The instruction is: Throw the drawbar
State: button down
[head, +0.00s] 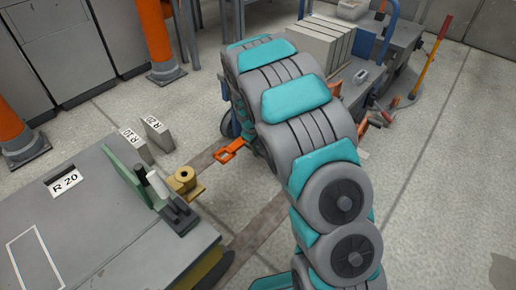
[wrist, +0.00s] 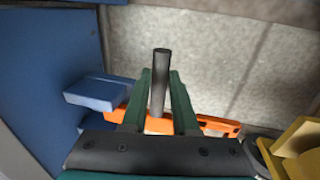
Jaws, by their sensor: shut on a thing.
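In the wrist view, my gripper (wrist: 160,105) is shut on a dark upright handle (wrist: 161,75), which stands between its two green fingers. An orange bar (wrist: 215,124), likely the drawbar, lies crosswise beneath the fingers, and the handle's foot meets it. In the head view, the orange bar (head: 228,151) ends in an open loop and sticks out left from behind my arm. The loop is apart from the yellow coupling (head: 185,181) on the grey R 20 unit. My gripper and the handle are hidden behind my arm in the head view.
The R 20 unit (head: 95,235) fills the lower left, with two grey plates (head: 145,140) beside it. A cart with grey slabs (head: 318,42) stands behind my arm. In the wrist view, a blue block (wrist: 95,93) is left of the fingers and a yellow part (wrist: 298,140) is right.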

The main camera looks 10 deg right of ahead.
jog(key=shift+d+r+p, duration=0.1)
jog(key=shift+r+p, duration=0.2)
jog(key=shift+p, duration=0.2)
dwell(0.8)
jog(key=shift+w+d+r+g+y+p, duration=0.15)
jog(key=shift+r+g+y+p, duration=0.35)
jog(key=shift+y+p, duration=0.25)
jog(key=shift+w+d+r+g+y+p, duration=0.2)
jog(key=shift+r+g+y+p, duration=0.1)
jog(key=shift+r+y+p, duration=0.25)
jog(key=shift+w+d+r+g+y, duration=0.3)
jog(key=shift+d+r+g+y, duration=0.15)
jog(key=shift+g+y, duration=0.35)
jog(key=shift+w+d+r+g+y, duration=0.35)
jog(key=shift+g+y, duration=0.25)
jog(key=shift+y, duration=0.4)
jog(key=shift+d+r, duration=0.1)
jog(key=shift+r, duration=0.05)
jog(key=c, duration=0.7)
grip_release()
jog(key=shift+p+v, duration=0.45)
jog(key=shift+v, duration=3.4)
